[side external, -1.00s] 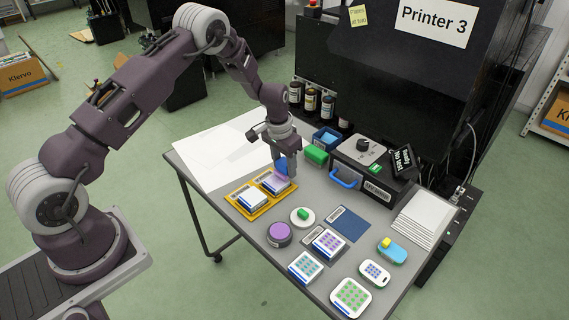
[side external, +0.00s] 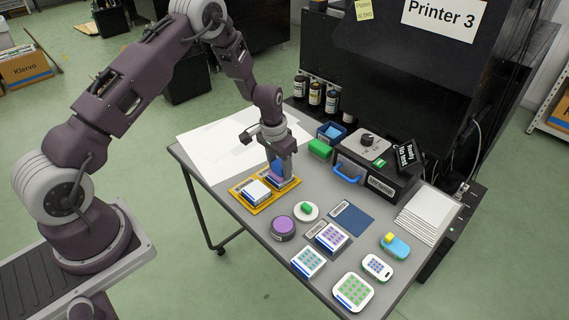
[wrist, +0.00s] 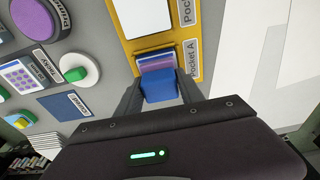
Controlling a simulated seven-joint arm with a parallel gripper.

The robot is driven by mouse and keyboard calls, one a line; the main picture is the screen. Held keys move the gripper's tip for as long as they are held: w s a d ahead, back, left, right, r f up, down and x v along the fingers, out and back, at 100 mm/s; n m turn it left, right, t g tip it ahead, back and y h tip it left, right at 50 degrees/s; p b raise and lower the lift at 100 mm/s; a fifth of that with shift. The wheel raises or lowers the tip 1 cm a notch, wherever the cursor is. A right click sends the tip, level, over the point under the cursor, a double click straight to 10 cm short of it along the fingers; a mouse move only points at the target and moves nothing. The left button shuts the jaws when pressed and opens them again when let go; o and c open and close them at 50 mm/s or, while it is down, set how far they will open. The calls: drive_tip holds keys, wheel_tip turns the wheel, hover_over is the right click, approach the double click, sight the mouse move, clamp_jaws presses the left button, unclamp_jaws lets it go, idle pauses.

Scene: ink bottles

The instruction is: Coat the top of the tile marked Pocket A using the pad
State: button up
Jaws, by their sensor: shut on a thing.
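My gripper (side external: 280,170) is shut on a blue pad block (wrist: 160,88), which shows between the fingers in the wrist view. It is over the tile (wrist: 156,62) in the tray pocket labelled Pocket A, at the end of the yellow tray (wrist: 120,22). A purple band shows on the tile beside the block. The block and fingers hide part of the tile, and I cannot tell whether pad and tile touch. The other pocket holds a plain white tile (side external: 256,190). A round purple ink pad (side external: 283,227) sits in front of the tray.
A white round dish with a green knob (side external: 307,210) stands right of the purple pad. Several patterned tiles, such as one with purple squares (side external: 331,237), lie front right. A green block (side external: 320,149) and black machine with blue handle (side external: 347,176) stand behind.

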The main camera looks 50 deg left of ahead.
sight(272, 180)
drive_tip(key=shift+s+f, duration=0.1)
drive_tip(key=shift+s, duration=1.6)
drive_tip(key=shift+w+f, duration=0.1)
drive_tip(key=shift+w, duration=3.3)
wheel_tip(272, 180, up, 6)
wheel_tip(272, 180, up, 3)
drive_tip(key=shift+r, duration=0.1)
